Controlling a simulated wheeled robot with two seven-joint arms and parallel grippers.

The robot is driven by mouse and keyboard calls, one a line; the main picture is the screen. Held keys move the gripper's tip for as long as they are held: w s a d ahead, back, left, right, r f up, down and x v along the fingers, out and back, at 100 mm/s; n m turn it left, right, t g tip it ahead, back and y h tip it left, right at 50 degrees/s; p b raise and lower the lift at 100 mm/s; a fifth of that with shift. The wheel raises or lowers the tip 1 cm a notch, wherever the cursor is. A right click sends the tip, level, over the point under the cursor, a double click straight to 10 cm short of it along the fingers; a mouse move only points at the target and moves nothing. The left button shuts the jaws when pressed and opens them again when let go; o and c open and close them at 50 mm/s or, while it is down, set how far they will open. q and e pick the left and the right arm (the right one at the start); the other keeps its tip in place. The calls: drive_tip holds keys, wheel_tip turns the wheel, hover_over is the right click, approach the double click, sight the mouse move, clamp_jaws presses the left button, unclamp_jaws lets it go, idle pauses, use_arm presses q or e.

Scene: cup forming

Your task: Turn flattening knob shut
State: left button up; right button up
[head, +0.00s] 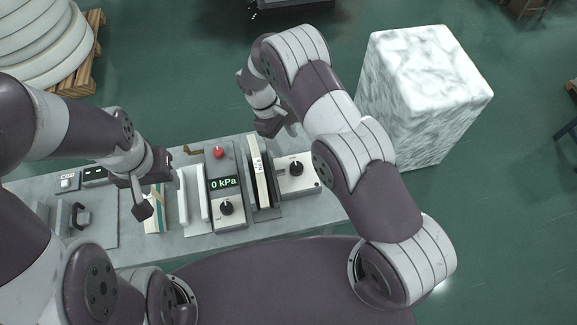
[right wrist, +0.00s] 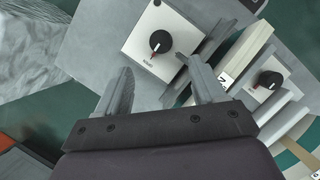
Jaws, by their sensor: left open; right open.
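Two black knobs show, and their labels are too small to read, so I cannot tell which is the flattening knob. One knob (head: 296,168) sits on a pale box at the bench's right end; it is large in the right wrist view (right wrist: 159,43), with a red mark beside its white pointer. The other knob (head: 226,208) is on the grey panel below the green "0 kPa" display (head: 223,184); it also shows in the right wrist view (right wrist: 269,79). My right gripper (right wrist: 160,85) is open and empty, apart from the right-end knob. My left gripper (head: 166,180) is open over the bench's left part.
A red button (head: 218,152) tops the gauge panel. Upright pale plates (head: 260,172) stand between the two knobs. White bars (head: 193,194) and a striped stack (head: 154,212) lie left of the panel. A marble block (head: 425,90) stands beyond the bench's right end.

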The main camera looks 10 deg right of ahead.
drive_tip(key=b, duration=0.5)
approach(296, 166)
wheel_tip(296, 166, down, 2)
drive_tip(key=x, duration=0.2)
drive_tip(key=p+x, duration=0.1)
drive_tip(key=x, duration=0.1)
drive_tip(key=p+x, duration=0.1)
drive_tip(key=x, duration=0.1)
drive_tip(key=shift+s+d, duration=0.3)
drive_tip(key=shift+d, duration=0.1)
drive_tip(key=shift+f, duration=0.2)
use_arm(q)
drive_tip(key=f, duration=0.5)
drive_tip(key=shift+w+a+f, duration=0.15)
drive_tip(key=shift+a+f, duration=0.1)
use_arm(e)
drive_tip(key=shift+f, duration=0.1)
use_arm(q)
drive_tip(key=shift+d, duration=0.1)
use_arm(e)
drive_tip(key=c, duration=1.1)
use_arm(q)
drive_tip(key=shift+f, duration=0.1)
use_arm(e)
drive_tip(key=shift+o, duration=0.2)
use_arm(q)
drive_tip(key=shift+f, duration=0.1)
